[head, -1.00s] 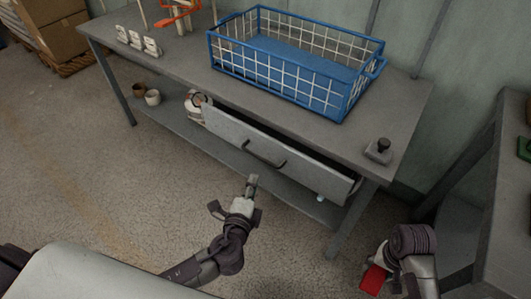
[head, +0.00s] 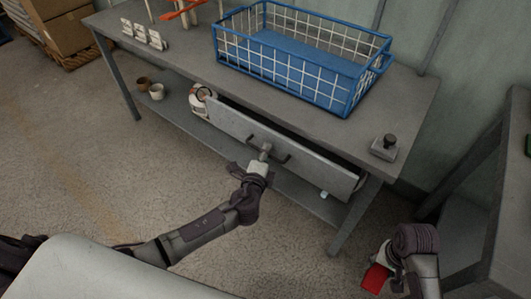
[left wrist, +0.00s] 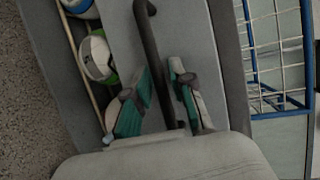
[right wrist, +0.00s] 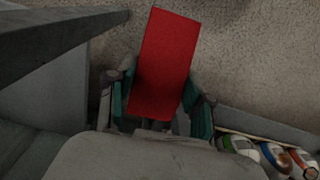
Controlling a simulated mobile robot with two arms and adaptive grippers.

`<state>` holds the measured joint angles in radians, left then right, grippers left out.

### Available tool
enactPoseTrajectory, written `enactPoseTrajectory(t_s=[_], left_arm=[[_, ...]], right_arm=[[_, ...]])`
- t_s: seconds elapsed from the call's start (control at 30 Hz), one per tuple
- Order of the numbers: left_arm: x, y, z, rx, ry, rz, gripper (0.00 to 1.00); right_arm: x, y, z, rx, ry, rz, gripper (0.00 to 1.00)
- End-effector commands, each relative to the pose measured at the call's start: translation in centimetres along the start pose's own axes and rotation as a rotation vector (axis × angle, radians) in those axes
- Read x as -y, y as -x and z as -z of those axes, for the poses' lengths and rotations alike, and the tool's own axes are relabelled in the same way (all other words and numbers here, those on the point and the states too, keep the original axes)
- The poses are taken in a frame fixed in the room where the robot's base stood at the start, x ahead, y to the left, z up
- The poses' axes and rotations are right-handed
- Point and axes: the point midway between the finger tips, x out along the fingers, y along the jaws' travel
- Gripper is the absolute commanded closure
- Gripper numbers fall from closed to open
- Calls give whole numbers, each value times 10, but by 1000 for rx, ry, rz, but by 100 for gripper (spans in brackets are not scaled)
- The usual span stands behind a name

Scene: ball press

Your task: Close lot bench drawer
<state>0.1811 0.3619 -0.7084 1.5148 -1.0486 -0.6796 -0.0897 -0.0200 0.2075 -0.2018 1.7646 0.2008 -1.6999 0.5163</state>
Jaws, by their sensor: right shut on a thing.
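The bench drawer's grey front (head: 225,119) stands out from under the bench top, with a dark gap behind its upper edge. Its dark bar handle (head: 284,159) also shows in the left wrist view (left wrist: 150,45). My left gripper (head: 265,150) is at the handle. In the left wrist view its fingers (left wrist: 162,95) are apart, one on each side of the handle bar. My right gripper (right wrist: 160,105) is shut on a flat red block (right wrist: 165,62), low at the right, away from the drawer; the block also shows in the head view (head: 376,279).
A blue wire basket (head: 290,65) and a small dark-knobbed block (head: 384,148) stand on the bench top (head: 190,62). Two cups (head: 156,91) are on the lower shelf. Another grey table (head: 475,185) stands at the right. The floor before the bench is clear.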

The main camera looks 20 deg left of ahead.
Motion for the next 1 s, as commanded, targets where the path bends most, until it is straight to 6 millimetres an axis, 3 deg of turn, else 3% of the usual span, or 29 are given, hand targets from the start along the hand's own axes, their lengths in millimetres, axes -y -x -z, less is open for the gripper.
enactPoseTrajectory(t_s=[0.03, 0.17, 0.2, 0.53, 0.8, 1.0], left_arm=[[0, 0, 0, 0, 0, 0, 77], [0, 0, 0, 0, 0, 0, 99], [0, 0, 0, 0, 0, 0, 100], [0, 0, 0, 1, -1, 0, 100], [7, -36, 14, 2, 1, 3, 100], [10, -41, 17, 0, 0, 0, 100]], right_arm=[[0, 0, 0, -1, 0, 0, 89], [0, 0, 0, -1, 0, 0, 89], [0, 0, 0, -1, 0, 0, 89], [0, 0, 0, -1, 0, 0, 89], [0, -15, 0, -1, 0, 0, 89], [0, -14, 0, -1, 0, 0, 89]])
